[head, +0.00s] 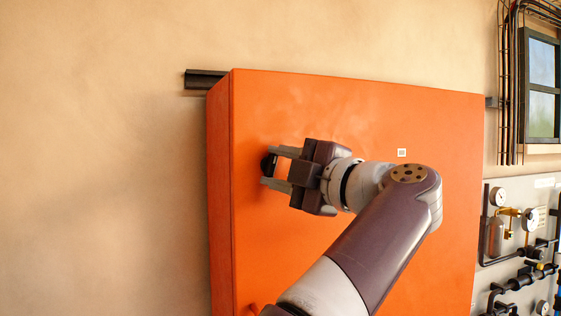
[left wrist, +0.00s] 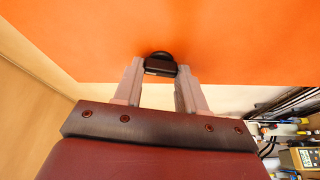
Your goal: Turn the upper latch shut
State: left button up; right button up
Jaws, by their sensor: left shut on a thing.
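The upper latch (head: 267,164) is a small dark knob on the left side of the orange cabinet's front door (head: 350,120). My left gripper (head: 270,166) reaches it from the right, with one finger above and one below it. In the left wrist view the latch (left wrist: 160,66) sits between the tips of the left gripper (left wrist: 160,72), which is shut on it. The fingers hide part of the latch, so its turn angle is hard to tell. My right gripper is not in view.
The cabinet hangs on a tan wall (head: 100,150) by a dark rail (head: 204,79). A small pale square (head: 402,153) is on the door. To the right are a grey panel with gauges and pipes (head: 520,230), and a window (head: 542,88). Free wall lies left of the cabinet.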

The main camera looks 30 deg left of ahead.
pick_arm(q)
jog(key=shift+r+n+h+p, duration=0.1)
jog(key=shift+n+h+p, duration=0.35)
jog(key=shift+n, duration=0.85)
jog(key=o, duration=1.1)
jog(key=shift+c, duration=0.2)
jog(key=v, duration=1.2)
jog(key=shift+d+r+p, duration=0.15)
jog(key=shift+d+p, duration=0.15)
jog(key=shift+d, duration=0.1)
jog(key=shift+a, duration=0.1)
